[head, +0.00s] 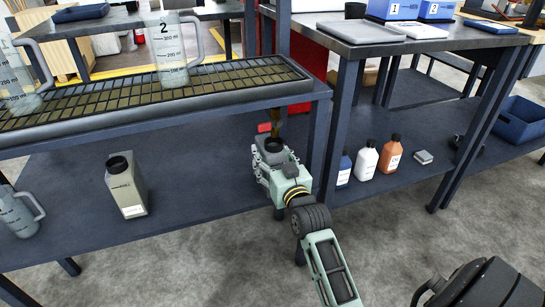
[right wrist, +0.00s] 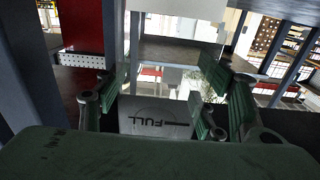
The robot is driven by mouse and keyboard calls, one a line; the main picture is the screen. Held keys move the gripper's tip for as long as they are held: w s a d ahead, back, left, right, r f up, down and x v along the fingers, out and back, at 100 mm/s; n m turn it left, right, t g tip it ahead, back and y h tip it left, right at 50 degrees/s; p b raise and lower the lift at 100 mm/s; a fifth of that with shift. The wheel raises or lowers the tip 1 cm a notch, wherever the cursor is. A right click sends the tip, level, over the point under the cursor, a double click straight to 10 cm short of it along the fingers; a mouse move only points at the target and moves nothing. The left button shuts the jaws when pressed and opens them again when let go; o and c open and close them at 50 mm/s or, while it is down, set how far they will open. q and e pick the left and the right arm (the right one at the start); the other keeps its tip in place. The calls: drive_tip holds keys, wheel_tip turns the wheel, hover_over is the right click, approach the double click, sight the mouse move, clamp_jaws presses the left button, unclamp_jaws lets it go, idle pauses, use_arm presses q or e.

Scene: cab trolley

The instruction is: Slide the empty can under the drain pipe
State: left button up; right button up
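A can with a dark round mouth (head: 273,146) stands upright at the right end of the lower shelf. My right gripper (head: 272,168) reaches in from the front with its fingers around it. In the right wrist view the can's face (right wrist: 155,118) bears a line and the word FULL, upside down, between the two fingers, which look closed against its sides. The brownish drain pipe (head: 276,122) comes down from the drip tray and ends just above or behind the can's mouth; the exact alignment is unclear. My left gripper is not in view.
A second grey can (head: 126,186) with a dark mouth and a clear jug (head: 17,212) stand on the lower shelf (head: 195,185) to the left. A table leg (head: 319,140) is close on the right, then several bottles (head: 366,160). Jugs stand on the drip tray (head: 150,120) above.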

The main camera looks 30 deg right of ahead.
drive_tip(key=shift+o, duration=0.6)
drive_tip(key=shift+s+f, duration=0.1)
drive_tip(key=v, duration=1.1)
drive_tip(key=shift+s, duration=0.4)
